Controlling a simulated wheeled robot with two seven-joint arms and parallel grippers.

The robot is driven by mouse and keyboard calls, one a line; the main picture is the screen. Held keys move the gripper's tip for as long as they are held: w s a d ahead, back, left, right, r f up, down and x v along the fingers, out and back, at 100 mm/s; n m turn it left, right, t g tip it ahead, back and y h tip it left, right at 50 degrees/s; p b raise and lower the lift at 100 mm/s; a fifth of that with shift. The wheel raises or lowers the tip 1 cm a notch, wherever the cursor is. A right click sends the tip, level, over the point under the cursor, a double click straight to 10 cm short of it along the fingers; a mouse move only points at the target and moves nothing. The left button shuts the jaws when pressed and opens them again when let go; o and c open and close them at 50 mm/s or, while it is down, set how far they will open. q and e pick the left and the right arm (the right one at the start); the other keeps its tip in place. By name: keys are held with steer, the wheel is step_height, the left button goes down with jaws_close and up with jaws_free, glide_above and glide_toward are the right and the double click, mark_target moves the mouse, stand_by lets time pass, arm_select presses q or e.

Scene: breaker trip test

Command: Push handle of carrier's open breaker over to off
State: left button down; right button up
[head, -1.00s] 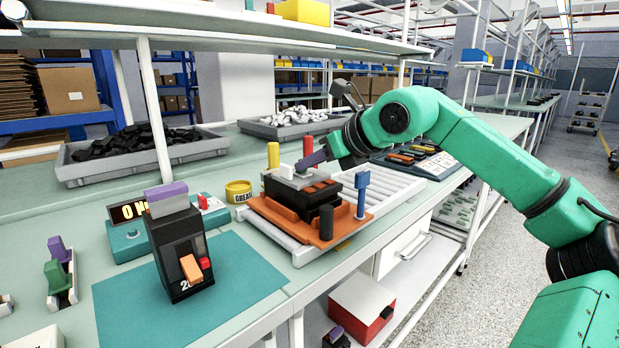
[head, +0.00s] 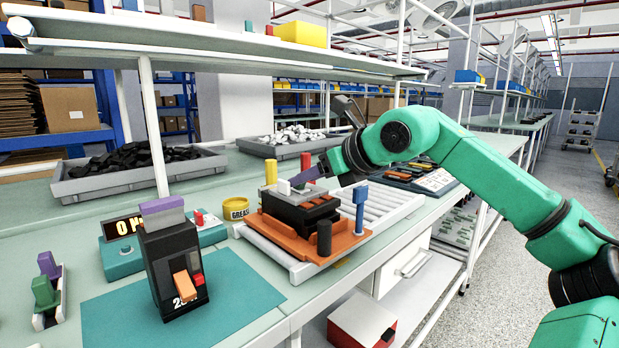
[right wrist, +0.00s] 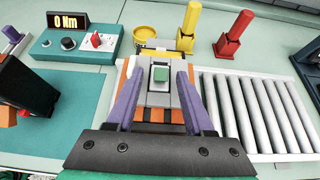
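The carrier is an orange tray (head: 347,243) on the rollers, holding black breaker bodies (head: 300,211) with orange parts. My right gripper (head: 307,177) reaches over the carrier's back from the right. In the right wrist view its two purple fingers (right wrist: 157,92) are spread apart and empty. A grey block with a small green top (right wrist: 160,74) shows between and beyond them; I cannot tell whether they touch it. The handle of the open breaker is not clearly made out. My left gripper is not in view.
A separate black breaker (head: 172,262) with an orange handle stands on the teal mat (head: 240,290). A torque display (head: 124,225) and grease tin (head: 236,208) stand behind. Yellow (right wrist: 188,20) and red (right wrist: 233,34) posts stand beyond the carrier. Free rollers (right wrist: 255,112) lie right.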

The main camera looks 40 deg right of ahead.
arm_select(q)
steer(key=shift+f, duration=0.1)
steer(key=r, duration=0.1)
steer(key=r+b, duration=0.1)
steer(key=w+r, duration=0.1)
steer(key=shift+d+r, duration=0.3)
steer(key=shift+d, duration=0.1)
arm_select(e)
steer(key=v, duration=1.4)
steer(key=shift+s, duration=0.3)
